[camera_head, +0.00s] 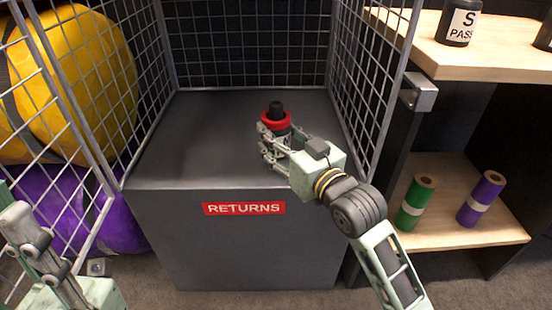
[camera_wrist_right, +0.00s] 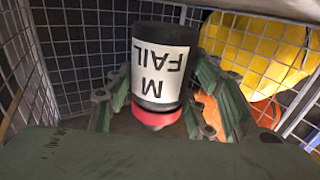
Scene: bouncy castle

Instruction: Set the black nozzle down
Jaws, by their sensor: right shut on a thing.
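The black nozzle (camera_head: 276,108) has a red collar near its top and a white label reading "M FAIL", upside down in the right wrist view (camera_wrist_right: 158,68). My right gripper (camera_head: 275,140) is shut around it, with a finger on each side. The nozzle is over the dark returns box (camera_head: 190,140), inside the wire cage. Its lower end is hidden by the gripper, so I cannot tell whether it touches the top. My left gripper (camera_head: 40,250) is partly in view at the lower left, away from the nozzle; its opening is unclear.
Wire mesh panels (camera_head: 355,100) enclose the box top at the sides and back. The top is bare left of the nozzle. Right stand wooden shelves with a black "S PASS" nozzle (camera_head: 458,24), a green roll (camera_head: 416,203) and a purple roll (camera_head: 482,199). Yellow and purple bundles lie left.

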